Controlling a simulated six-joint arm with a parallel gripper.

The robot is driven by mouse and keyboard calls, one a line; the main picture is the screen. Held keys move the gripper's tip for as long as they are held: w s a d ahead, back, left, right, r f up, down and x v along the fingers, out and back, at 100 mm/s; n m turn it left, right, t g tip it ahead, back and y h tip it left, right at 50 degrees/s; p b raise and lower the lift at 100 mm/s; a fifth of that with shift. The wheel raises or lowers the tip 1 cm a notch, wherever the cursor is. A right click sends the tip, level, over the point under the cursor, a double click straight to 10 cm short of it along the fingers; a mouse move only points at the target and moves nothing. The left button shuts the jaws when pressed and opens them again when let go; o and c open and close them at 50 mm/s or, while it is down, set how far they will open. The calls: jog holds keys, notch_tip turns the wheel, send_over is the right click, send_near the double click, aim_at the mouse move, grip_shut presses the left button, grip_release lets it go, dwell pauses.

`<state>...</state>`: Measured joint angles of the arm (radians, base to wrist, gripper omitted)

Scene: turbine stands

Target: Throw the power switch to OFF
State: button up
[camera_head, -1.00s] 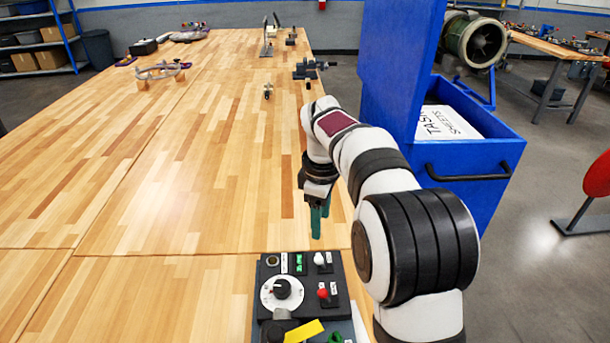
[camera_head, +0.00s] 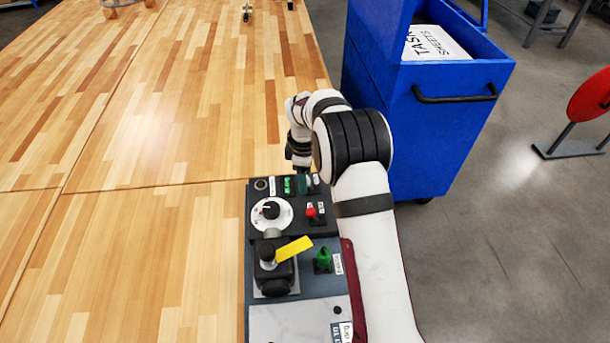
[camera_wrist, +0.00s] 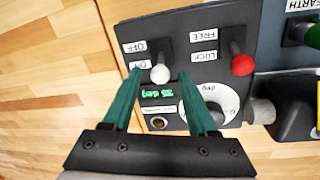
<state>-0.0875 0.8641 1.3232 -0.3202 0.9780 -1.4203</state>
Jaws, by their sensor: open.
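The power switch (camera_wrist: 160,74) is a white-tipped lever on a dark control panel (camera_wrist: 180,20), beside labels reading OFF and ON. In the wrist view its tip is level with the ON label and leans to that side. My gripper (camera_wrist: 161,78) is open, with its teal fingers on either side of the white tip; I cannot tell whether either touches it. In the head view my gripper (camera_head: 304,183) is low at the panel's far edge, and the arm and fingers partly hide the switch.
A red lever (camera_wrist: 241,64) with FREE and LOCK labels stands close by. A blue cabinet (camera_head: 400,110) stands right of the wooden table (camera_head: 150,240).

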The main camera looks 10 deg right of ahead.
grip_shut()
dwell(0.4)
jog(key=shift+d+r+y, duration=0.2)
jog(key=shift+d+y, duration=0.55)
jog(key=shift+y, duration=0.55)
jog(key=y, duration=0.1)
jog(key=d+y, duration=0.1)
jog(key=shift+d+m+y, duration=0.25)
jog(key=shift+m+y, duration=0.05)
jog(key=y, duration=0.1)
jog(key=d+y, duration=0.1)
jog(key=shift+d+f+y, duration=0.25)
jog(key=shift+y, duration=0.15)
jog(key=shift+d+f+y, duration=0.2)
jog(key=shift+d+y, duration=0.2)
jog(key=shift+y, duration=0.5)
